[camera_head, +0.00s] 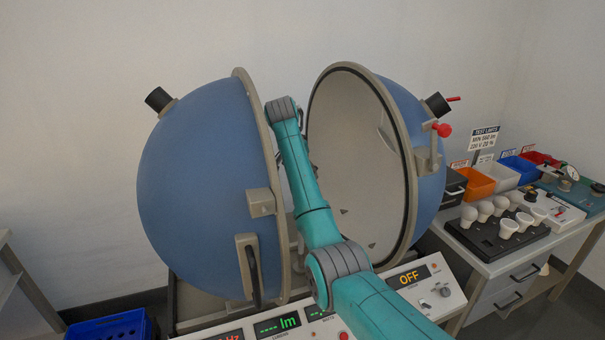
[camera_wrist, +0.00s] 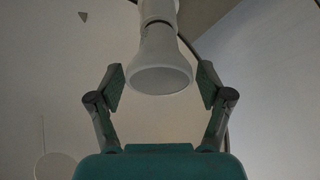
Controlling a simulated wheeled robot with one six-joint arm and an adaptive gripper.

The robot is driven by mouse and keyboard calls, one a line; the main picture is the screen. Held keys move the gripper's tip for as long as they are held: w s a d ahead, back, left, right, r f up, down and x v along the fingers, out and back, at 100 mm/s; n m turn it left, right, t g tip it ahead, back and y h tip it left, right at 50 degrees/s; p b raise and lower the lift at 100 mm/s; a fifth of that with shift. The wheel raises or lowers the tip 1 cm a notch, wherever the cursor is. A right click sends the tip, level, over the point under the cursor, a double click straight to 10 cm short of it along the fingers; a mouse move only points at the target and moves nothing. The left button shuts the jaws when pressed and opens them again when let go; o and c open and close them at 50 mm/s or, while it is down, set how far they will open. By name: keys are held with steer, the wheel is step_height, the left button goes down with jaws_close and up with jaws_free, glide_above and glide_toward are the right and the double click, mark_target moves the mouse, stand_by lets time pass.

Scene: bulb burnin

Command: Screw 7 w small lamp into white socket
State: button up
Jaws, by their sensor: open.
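In the wrist view a white lamp (camera_wrist: 160,62) with a wide, round face stands base-up in a white socket (camera_wrist: 158,10) at the top edge. My gripper (camera_wrist: 161,86) is open, with one green finger pad on each side of the lamp's wide end. Gaps show between the pads and the lamp, so it is not held. How far the lamp is screwed in cannot be told. In the head view my arm reaches between the halves of an open blue sphere (camera_head: 205,185); the lamp, socket and gripper are hidden there.
The sphere's right half (camera_head: 355,165) shows its pale inside close to my arm. A control panel (camera_head: 425,285) reading OFF stands in front. On the right bench, a black tray (camera_head: 490,240) holds several white lamps, with orange (camera_head: 475,183), white, blue and red bins behind.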

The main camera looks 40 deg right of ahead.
steer(key=n+t+y, duration=0.1)
steer(key=n, duration=0.2)
steer(key=n+t, duration=0.1)
steer(key=n, duration=0.3)
steer(key=shift+w+y, duration=0.2)
steer(key=shift+y, duration=0.2)
steer(key=n+t+y, duration=0.1)
steer(key=n, duration=0.3)
steer(key=shift+w+a, duration=0.1)
steer(key=n, duration=0.1)
steer(key=n+y, duration=0.1)
steer(key=n, duration=0.1)
steer(key=shift+w+a+n+y, duration=0.15)
steer(key=shift+n+y, duration=0.15)
